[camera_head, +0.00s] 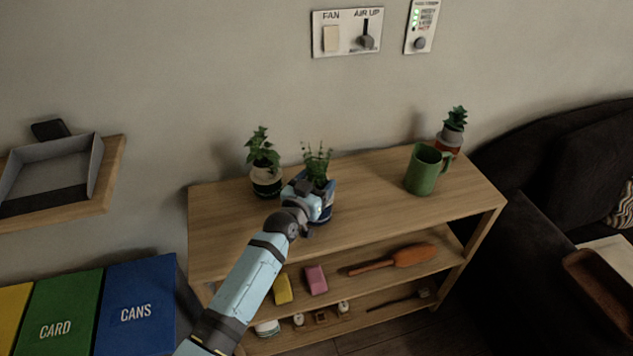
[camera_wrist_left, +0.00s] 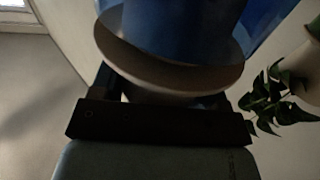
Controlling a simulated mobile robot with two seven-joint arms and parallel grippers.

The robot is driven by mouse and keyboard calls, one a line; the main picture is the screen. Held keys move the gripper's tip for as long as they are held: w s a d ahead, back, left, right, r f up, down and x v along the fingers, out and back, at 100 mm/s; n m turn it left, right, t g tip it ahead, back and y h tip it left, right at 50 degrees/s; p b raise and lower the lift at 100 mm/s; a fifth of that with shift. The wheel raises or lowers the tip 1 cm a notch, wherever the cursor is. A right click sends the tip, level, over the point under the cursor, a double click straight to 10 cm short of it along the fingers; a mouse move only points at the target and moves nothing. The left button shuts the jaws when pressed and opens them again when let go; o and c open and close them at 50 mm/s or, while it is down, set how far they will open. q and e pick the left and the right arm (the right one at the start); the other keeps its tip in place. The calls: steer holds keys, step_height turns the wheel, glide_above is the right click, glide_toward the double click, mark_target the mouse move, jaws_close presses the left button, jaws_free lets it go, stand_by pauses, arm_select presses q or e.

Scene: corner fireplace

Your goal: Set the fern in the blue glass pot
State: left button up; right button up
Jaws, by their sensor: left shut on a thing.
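The fern (camera_head: 317,164) stands upright near the middle of the wooden shelf unit's top. My left gripper (camera_head: 305,200) is at its pot, shut on the pot near the rim, and covers part of it in the head view. The blue glass pot (camera_head: 325,212) shows just below and beside the gripper. The left wrist view looks upside down; there the fern's pale pot rim (camera_wrist_left: 165,75) lies between the fingers, and the blue glass (camera_wrist_left: 262,30) overlaps the pot's body. I cannot tell how deep the fern's pot sits in it. My right gripper is not in view.
A leafy plant in a banded pot (camera_head: 266,183) stands close to the left; it also shows in the left wrist view (camera_wrist_left: 303,62). A green mug (camera_head: 424,172) and a succulent (camera_head: 454,124) stand to the right. The shelf top's front (camera_head: 400,215) is clear.

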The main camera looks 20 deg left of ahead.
arm_select(q)
steer(key=shift+f, duration=0.45)
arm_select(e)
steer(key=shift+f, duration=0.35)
arm_select(q)
steer(key=o, duration=0.8)
steer(key=shift+s+f, duration=0.1)
steer(key=shift+s, duration=0.05)
